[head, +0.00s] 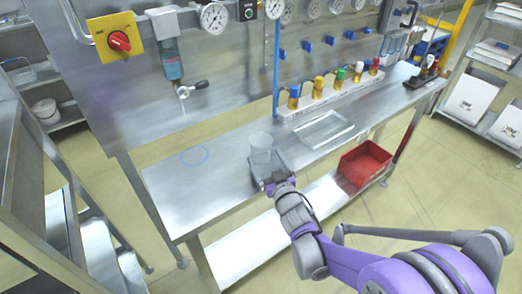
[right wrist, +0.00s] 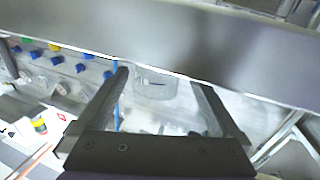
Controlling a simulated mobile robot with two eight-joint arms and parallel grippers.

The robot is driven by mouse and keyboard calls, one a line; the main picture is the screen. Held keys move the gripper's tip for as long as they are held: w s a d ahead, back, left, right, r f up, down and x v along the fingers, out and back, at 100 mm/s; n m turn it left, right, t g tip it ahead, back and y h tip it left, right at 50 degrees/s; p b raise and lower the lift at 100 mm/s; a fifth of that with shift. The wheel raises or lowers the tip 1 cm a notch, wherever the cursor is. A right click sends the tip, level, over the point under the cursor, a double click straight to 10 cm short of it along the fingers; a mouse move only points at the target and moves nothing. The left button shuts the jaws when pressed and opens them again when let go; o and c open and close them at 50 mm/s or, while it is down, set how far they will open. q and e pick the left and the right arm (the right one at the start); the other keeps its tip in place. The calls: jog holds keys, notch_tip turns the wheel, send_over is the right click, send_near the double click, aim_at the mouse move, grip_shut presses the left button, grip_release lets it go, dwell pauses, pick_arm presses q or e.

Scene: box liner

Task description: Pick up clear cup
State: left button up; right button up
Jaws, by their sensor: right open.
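The clear cup (head: 261,148) stands upright on the steel bench (head: 180,195), near its front edge. My right gripper (head: 268,180) is just in front of the cup in the head view, and its jaws are hard to make out there. In the right wrist view the two fingers of my right gripper (right wrist: 165,95) are spread apart, and the clear cup (right wrist: 155,84) shows between and beyond their tips. I cannot tell whether the fingers touch it. My left gripper is not in view.
A shallow clear tray (head: 324,129) lies right of the cup. A gauge panel rises behind.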

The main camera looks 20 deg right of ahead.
aim_at(258, 141)
jog(key=w, duration=0.5)
jog(key=shift+w+a+r, duration=0.1)
jog(key=shift+w+r, duration=0.05)
jog(key=shift+r, duration=0.05)
